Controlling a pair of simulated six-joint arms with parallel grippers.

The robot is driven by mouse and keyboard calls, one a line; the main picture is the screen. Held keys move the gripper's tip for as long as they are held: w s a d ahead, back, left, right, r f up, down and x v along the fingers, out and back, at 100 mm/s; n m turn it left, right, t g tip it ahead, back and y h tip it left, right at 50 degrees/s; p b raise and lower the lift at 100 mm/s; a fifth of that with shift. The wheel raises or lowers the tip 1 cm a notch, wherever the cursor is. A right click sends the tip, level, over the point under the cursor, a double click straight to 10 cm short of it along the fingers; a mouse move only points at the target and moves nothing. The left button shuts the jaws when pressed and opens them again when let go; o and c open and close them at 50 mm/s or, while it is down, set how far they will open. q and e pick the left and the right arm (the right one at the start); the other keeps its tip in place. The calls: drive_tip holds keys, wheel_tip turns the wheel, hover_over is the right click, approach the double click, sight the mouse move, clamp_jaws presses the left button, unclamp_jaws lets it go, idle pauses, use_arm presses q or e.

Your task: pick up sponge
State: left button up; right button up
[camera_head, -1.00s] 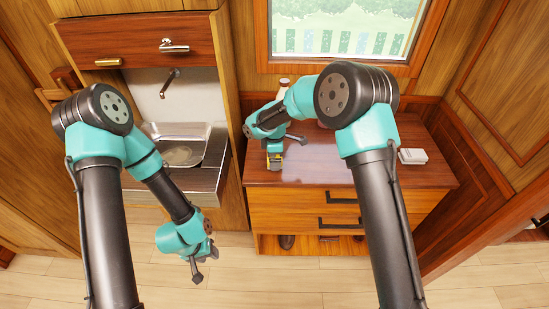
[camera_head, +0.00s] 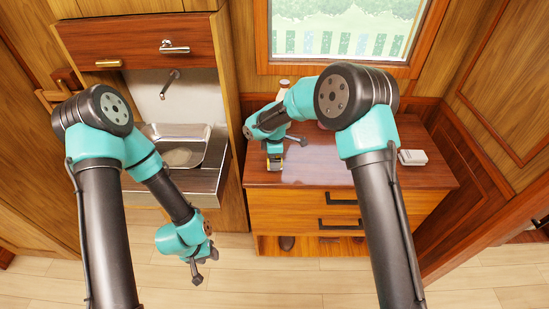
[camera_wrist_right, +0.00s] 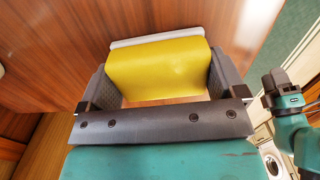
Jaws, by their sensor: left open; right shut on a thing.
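The sponge (camera_wrist_right: 158,68) is a yellow block with a pale strip along its far edge. In the right wrist view it sits between the two grey fingers of my right gripper (camera_wrist_right: 160,88), which is shut on it. In the head view the right gripper (camera_head: 275,166) is at the left side of the wooden cabinet top, and the sponge is mostly hidden there. I cannot tell whether the sponge touches the wood. My left gripper (camera_head: 203,265) is open and empty, low in front of the sink unit, away from the sponge.
The wooden cabinet (camera_head: 300,216) has drawers with dark handles. A white box (camera_head: 413,157) lies at its right, and a bottle (camera_head: 284,87) stands behind my right wrist. A metal sink (camera_head: 210,152) is at the left. The cabinet top's front middle is clear.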

drive_tip(key=shift+r, duration=0.1)
drive_tip(key=shift+r, duration=0.6)
drive_tip(key=shift+s+r, duration=0.25)
drive_tip(key=shift+r, duration=0.9)
drive_tip(key=s+r, duration=0.1)
drive_tip(key=s, duration=1.4)
drive_tip(key=shift+s+r, duration=0.2)
drive_tip(key=shift+s, duration=0.05)
drive_tip(key=o, duration=0.4)
drive_tip(key=shift+c, duration=1.6)
drive_tip(key=shift+w, duration=0.15)
